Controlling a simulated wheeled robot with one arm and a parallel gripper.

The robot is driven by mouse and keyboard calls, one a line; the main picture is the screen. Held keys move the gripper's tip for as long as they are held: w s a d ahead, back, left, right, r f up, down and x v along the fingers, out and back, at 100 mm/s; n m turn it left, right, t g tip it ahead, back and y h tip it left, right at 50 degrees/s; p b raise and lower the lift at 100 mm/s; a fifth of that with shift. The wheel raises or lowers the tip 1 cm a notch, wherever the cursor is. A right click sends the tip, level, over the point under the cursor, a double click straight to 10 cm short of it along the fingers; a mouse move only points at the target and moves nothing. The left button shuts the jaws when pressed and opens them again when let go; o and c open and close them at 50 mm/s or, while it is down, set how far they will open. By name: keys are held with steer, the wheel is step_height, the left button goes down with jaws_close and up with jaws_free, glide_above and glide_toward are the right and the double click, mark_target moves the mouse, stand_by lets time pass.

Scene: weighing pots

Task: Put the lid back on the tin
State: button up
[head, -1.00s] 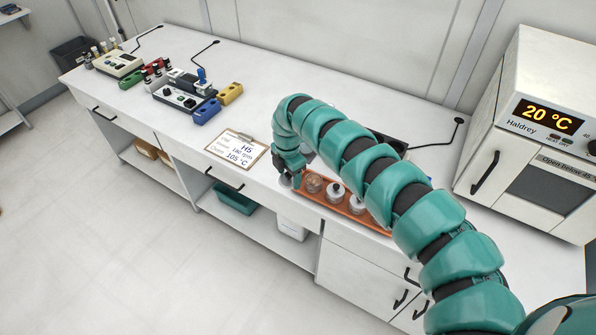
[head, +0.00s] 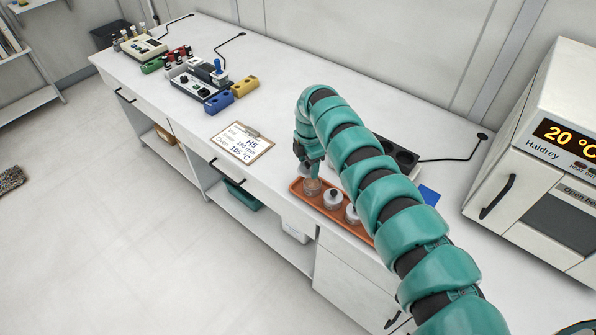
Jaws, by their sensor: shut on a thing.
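My gripper (head: 306,164) points down over the left end of an orange tray (head: 296,186). It is shut on a small grey lid (head: 304,171), which is partly hidden by the fingers. An open tin (head: 312,187) with brownish contents stands in the tray just below and slightly right of the lid. The lid appears held above the tin's rim; I cannot tell whether they touch. Two more tins with pale lids and dark knobs, a middle one (head: 333,199) and a right one (head: 352,213), stand in the same tray, the right one partly hidden by my arm.
A clipboard (head: 242,147) lies left of the tray. A dark device with round wells (head: 405,156) stands behind my arm. An oven (head: 530,170) is at the right. Instruments and coloured blocks (head: 203,85) stand farther left. The counter between is clear.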

mark_target(312, 183)
steer(key=shift+w+d+r, duration=0.2)
steer(key=shift+d+r, duration=0.35)
steer(key=shift+d, duration=0.2)
steer(key=shift+s, duration=0.35)
steer(key=shift+d, duration=0.15)
steer(key=shift+f, duration=0.15)
steer(key=shift+s+f+b, duration=0.15)
steer(key=shift+f+b, duration=0.65)
steer(key=shift+f, duration=1.05)
steer(key=shift+f+b, duration=0.8)
steer(key=shift+f, duration=0.45)
steer(key=shift+f+b, duration=0.1)
steer(key=shift+b, duration=0.35)
